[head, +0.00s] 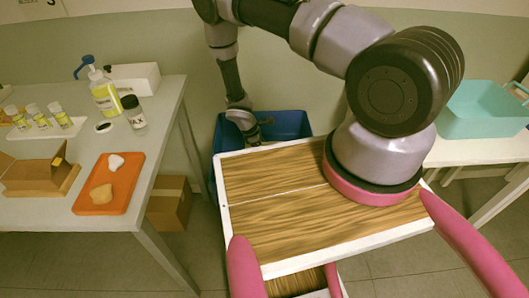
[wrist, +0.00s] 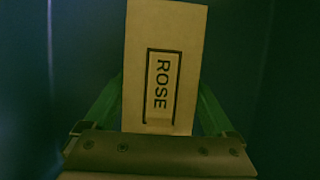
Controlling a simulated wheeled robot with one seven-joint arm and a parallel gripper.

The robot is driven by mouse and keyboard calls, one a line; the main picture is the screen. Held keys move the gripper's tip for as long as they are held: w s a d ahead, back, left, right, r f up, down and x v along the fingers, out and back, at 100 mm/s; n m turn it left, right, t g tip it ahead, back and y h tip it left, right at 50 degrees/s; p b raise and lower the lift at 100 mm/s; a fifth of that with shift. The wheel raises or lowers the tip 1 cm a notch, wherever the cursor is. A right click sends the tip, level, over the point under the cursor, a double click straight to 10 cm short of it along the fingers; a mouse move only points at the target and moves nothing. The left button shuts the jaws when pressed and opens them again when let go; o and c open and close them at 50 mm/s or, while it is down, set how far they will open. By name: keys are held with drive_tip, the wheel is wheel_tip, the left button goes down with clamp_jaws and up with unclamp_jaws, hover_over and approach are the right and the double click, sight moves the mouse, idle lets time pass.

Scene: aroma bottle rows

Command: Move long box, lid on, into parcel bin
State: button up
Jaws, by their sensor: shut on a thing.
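A tan cardboard box with a framed ROSE label (wrist: 160,30) fills the middle of the wrist view. My gripper (wrist: 160,84) is shut on it, with a green finger along each side. Dark blue walls, which look like the inside of the blue bin (head: 290,122), surround the box in the wrist view. In the head view, my arm reaches down into that bin behind my wooden-topped body. The box itself is hidden there. I cannot tell whether it touches the bin floor, or how its lid sits.
The left table (head: 100,225) holds an open cardboard box (head: 42,178), an orange tray (head: 110,185), a pump bottle (head: 103,92), a dark-capped jar (head: 133,113) and small bottles. A brown carton (head: 170,203) stands under it. A teal tub (head: 480,112) is on the right table.

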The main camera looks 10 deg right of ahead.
drive_tip(key=shift+f, duration=0.6)
idle(0.7)
drive_tip(key=o, duration=1.1)
drive_tip(key=shift+r, duration=4.55)
